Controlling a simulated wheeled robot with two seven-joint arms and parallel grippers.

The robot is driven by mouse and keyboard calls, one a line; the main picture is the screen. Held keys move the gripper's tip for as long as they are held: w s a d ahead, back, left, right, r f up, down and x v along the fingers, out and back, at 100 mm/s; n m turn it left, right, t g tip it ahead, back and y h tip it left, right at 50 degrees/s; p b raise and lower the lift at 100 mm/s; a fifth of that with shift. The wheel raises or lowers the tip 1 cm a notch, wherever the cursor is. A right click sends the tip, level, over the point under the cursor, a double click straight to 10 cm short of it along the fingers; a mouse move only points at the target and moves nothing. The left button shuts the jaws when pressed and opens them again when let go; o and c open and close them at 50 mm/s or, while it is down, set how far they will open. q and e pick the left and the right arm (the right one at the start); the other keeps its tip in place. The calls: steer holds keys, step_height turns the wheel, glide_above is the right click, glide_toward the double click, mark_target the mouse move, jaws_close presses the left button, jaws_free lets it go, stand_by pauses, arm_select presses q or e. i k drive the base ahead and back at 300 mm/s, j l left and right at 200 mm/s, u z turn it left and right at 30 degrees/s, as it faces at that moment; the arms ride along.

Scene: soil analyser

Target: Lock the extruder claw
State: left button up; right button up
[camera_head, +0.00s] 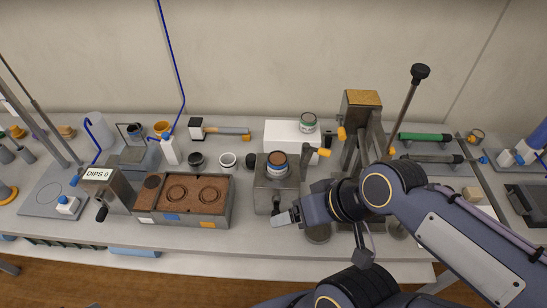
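What I take to be the extruder is a grey metal block (262,190) in the middle of the bench. A sample can (277,166) with brown soil on top sits upright in it. An orange-tipped lever (323,152) stands at its right side. I cannot tell which part is the claw or whether it is locked. My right gripper (281,218) reaches in from the right, low at the block's front right corner, close to a dark knob there. Its fingers are small and overlap, so contact and opening are unclear. My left gripper is out of view.
A press stand with an orange top (361,98) and a long black-knobbed lever (408,100) rise behind my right arm. A brown two-ring tray (222,207) lies left of the block. A white box (290,140) carries a green-banded can (308,121). Small cups (228,159) stand behind.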

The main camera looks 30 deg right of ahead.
mark_target(306, 146)
steer(key=z, duration=1.4)
steer(key=i+j+u, duration=0.3)
steer(key=k+l, duration=0.1)
